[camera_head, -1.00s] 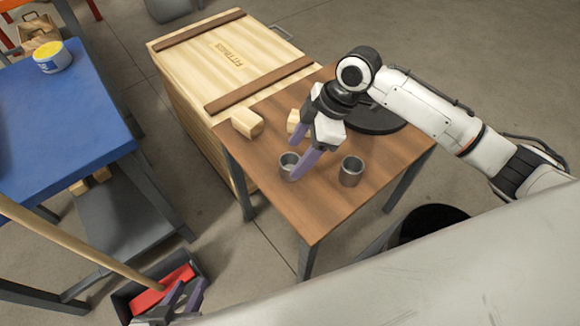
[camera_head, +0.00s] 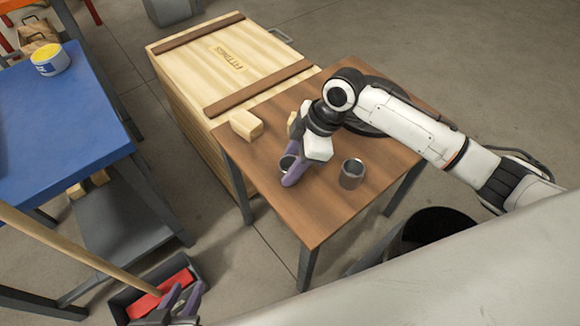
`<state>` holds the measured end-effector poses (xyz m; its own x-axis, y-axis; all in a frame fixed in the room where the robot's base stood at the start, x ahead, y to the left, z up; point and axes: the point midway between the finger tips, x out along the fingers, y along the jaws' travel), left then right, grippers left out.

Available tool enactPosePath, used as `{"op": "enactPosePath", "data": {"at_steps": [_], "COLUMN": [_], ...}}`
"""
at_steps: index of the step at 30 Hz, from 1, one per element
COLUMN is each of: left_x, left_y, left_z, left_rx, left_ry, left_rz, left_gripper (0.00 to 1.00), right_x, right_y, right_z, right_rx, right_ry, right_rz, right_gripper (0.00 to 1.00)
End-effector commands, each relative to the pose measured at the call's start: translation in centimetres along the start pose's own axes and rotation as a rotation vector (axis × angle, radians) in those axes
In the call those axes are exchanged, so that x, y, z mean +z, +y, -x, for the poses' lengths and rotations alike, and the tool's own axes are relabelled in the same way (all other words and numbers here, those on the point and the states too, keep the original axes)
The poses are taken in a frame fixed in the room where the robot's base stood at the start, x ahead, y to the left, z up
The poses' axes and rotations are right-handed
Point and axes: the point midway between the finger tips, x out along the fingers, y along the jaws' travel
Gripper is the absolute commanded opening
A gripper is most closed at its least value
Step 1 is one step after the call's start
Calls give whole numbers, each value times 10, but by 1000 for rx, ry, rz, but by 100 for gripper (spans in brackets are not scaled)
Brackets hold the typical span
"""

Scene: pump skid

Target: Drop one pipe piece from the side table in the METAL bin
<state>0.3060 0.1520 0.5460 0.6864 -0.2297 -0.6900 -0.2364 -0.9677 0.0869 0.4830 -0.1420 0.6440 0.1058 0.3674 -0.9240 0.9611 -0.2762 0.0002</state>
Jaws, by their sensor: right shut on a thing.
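Two short grey metal pipe pieces stand on the brown side table (camera_head: 318,225). My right gripper (camera_head: 291,178) reaches down over the left pipe piece (camera_head: 286,162) and is shut on it; its fingers hide part of the piece, which appears still at table level. The other pipe piece (camera_head: 352,173) stands upright and free to the right. My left gripper (camera_head: 181,300) is at the bottom left, open and empty, over a dark tray. A dark round bin (camera_head: 436,222) shows partly at the lower right, with no readable label.
Two wooden blocks (camera_head: 246,124) lie on the side table, one partly behind my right gripper. A black round object sits under my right arm. A wooden crate (camera_head: 230,60) stands behind the table. A blue bench (camera_head: 60,130) with a yellow-topped tin (camera_head: 50,59) is at the left.

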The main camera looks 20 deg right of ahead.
Motion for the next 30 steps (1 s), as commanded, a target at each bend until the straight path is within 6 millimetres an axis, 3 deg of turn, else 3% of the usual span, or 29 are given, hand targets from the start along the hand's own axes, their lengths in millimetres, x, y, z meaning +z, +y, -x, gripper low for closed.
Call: {"op": "enactPosePath", "data": {"at_steps": [5,12,18,30], "left_x": [-4,-10,-13,-11], "left_y": [0,1,1,2], "left_z": [4,10,12,11], "left_rx": [-1,-3,-4,-4], "left_ry": [1,0,-1,-4], "left_rz": [-1,-4,-6,-3], "left_gripper": [31,31,31,31], "right_x": [-7,-26,-37,-39], "right_y": [1,2,1,0], "right_z": [16,62,87,93], "right_rx": [2,4,1,1], "right_ry": [2,3,1,1], "right_rz": [1,2,2,-1], "right_gripper": [13,13,13,13]}}
